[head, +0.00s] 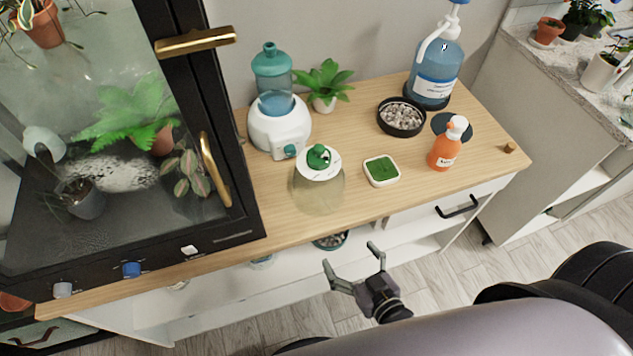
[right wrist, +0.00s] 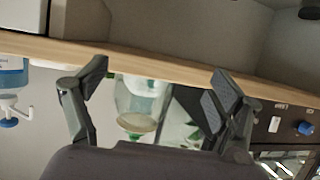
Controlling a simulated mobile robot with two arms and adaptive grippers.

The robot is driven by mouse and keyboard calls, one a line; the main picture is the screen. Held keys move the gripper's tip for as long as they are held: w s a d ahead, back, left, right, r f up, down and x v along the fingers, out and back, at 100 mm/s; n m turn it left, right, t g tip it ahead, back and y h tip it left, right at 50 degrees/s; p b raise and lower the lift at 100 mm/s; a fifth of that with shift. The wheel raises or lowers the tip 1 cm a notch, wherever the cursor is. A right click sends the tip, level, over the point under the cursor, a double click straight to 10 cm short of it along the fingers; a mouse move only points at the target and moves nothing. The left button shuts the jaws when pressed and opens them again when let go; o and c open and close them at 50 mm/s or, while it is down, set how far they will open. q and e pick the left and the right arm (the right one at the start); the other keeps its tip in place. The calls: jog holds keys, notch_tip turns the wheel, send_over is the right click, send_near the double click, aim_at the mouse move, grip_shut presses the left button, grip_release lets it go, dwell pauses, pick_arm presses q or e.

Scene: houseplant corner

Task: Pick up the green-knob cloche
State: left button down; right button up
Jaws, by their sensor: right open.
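The green-knob cloche (head: 319,189) stands upright on the wooden counter, left of a small green-filled dish. It has a clear rounded glass body, a white disc on top and a green knob. My right gripper (head: 350,256) is open and empty, in front of the counter's front edge and nearer to me than the cloche. In the upside-down right wrist view, a clear glass body with a pale disc, seemingly the cloche (right wrist: 137,96), shows beyond the counter edge between my open fingers (right wrist: 160,75). My left gripper is not in view.
On the counter (head: 385,215) stand a white humidifier (head: 278,132) with a teal tank, a potted plant (head: 323,85), a pebble bowl (head: 402,117), the green dish (head: 382,171), an orange spray bottle (head: 446,146) and a blue pump bottle (head: 434,72). A glass cabinet (head: 130,190) is at left.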

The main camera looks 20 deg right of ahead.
aim_at(324, 169)
jog(key=shift+o, duration=1.1)
notch_tip(324, 169, up, 15)
jog(key=w+t+b, duration=0.1)
jog(key=t, duration=0.3)
jog(key=shift+w+d, duration=0.4)
jog(key=w, duration=0.3)
jog(key=w+a+p, duration=0.1)
jog(key=w, duration=0.3)
jog(key=w+p, duration=0.1)
jog(key=w, duration=0.2)
jog(key=shift+w+a+r, duration=0.1)
jog(key=shift+w+a, duration=0.15)
jog(key=shift+a, duration=0.1)
jog(key=shift+w+a+f+p, duration=0.1)
jog(key=shift+w+a+p, duration=0.15)
jog(key=shift+w, duration=0.8)
jog(key=shift+w+a+f+p, duration=0.15)
jog(key=shift+w+p, duration=0.1)
jog(key=shift+w, duration=0.75)
jog(key=shift+w+a+r+p, duration=0.1)
jog(key=shift+w+a+p, duration=0.15)
jog(key=shift+w, duration=0.8)
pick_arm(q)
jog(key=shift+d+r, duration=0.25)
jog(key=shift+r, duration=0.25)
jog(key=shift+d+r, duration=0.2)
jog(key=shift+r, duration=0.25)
pick_arm(e)
jog(key=shift+d, duration=0.1)
jog(key=shift+c, duration=0.4)
